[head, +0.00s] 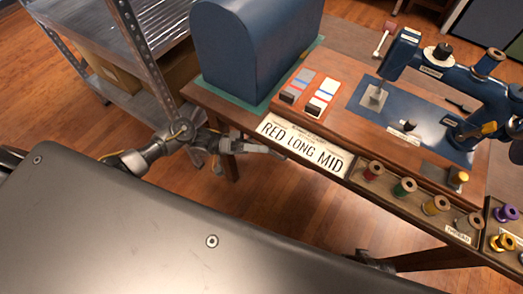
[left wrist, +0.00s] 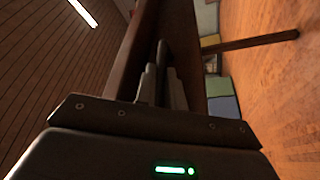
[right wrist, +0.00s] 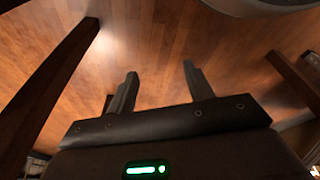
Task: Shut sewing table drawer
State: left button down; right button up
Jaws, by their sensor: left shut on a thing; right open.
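The wooden sewing table (head: 355,110) fills the right of the head view. A "RED LONG MID" sign (head: 303,145) lies along its front edge. I cannot tell whether that part belongs to the drawer, and no drawer shows clearly. My right gripper (right wrist: 160,88) is open and empty, with floor beyond its fingers.
A thread tray (head: 458,234) with several spools runs along the table's front right. A blue sewing machine (head: 462,78) and a blue domed cover (head: 250,50) stand on top. A metal shelf (head: 150,65) stands at the left. Wooden floor shows under the table.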

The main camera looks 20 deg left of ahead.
pick_arm(q)
jog(key=shift+w, duration=0.2)
jog(key=c, duration=1.5)
grip_release()
jog(key=shift+w, duration=0.15)
pick_arm(e)
jog(key=shift+w+r, duration=0.1)
jog(key=shift+w, duration=0.2)
pick_arm(q)
jog(key=shift+a, duration=0.1)
jog(key=shift+a+f, duration=0.15)
jog(key=shift+a, duration=0.15)
jog(key=b+v, duration=0.2)
jog(key=v, duration=0.8)
jog(key=shift+s+b, duration=0.2)
jog(key=shift+b, duration=0.2)
pick_arm(e)
jog(key=w+v, duration=0.1)
jog(key=v, duration=0.4)
jog(key=shift+w+r, duration=0.15)
jog(key=shift+r, duration=0.4)
